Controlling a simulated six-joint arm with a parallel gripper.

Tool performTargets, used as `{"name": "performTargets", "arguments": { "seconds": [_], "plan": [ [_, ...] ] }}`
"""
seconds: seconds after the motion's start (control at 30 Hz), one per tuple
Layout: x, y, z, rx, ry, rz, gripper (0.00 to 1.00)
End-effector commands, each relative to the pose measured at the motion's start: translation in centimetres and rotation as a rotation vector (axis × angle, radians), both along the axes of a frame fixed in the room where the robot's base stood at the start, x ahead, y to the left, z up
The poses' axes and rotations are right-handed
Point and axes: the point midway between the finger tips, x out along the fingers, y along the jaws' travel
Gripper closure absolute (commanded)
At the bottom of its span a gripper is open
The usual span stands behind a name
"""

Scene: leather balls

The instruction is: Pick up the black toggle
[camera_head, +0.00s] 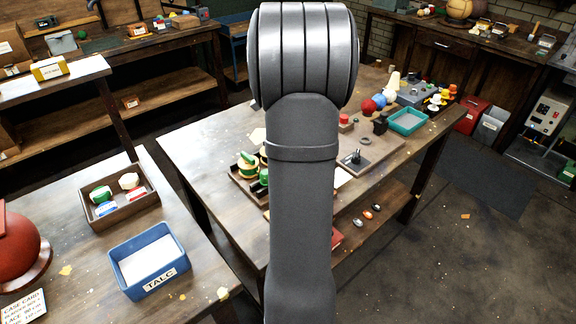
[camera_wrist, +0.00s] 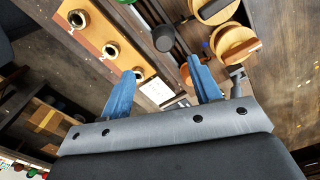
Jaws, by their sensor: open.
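My gripper (camera_wrist: 160,88) shows in the wrist view with two blue fingers spread apart and nothing between the tips. A black round-topped piece (camera_wrist: 163,38) stands beyond the fingertips, apart from them, beside dark rails; I cannot tell for sure that it is the black toggle. In the head view, a small dark lever-like piece (camera_head: 355,158) sits on a grey plate on the middle table, and a black block-like piece (camera_head: 380,125) stands behind it. My arm hides the gripper and part of the table in the head view.
Round wooden pieces (camera_wrist: 233,42) lie right of the fingers, and an orange-brown board with metal rings (camera_wrist: 110,50) lies left. In the head view, red and blue balls (camera_head: 378,100) and a teal tray (camera_head: 408,121) stand farther back. A blue talc box (camera_head: 150,262) is on the left table.

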Motion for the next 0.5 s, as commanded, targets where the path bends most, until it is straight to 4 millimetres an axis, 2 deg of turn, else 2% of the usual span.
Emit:
{"name": "performTargets", "arguments": {
  "seconds": [0.1, 0.37, 0.5],
  "plan": [
    [-0.1, 0.0, -2.2, 0.000, 0.003, 0.001, 0.43],
    [0.1, 0.1, -4.2, 0.000, 0.000, 0.001, 0.43],
    [0.3, 0.7, -6.1, 0.000, 0.002, 0.002, 0.43]
  ]
}}
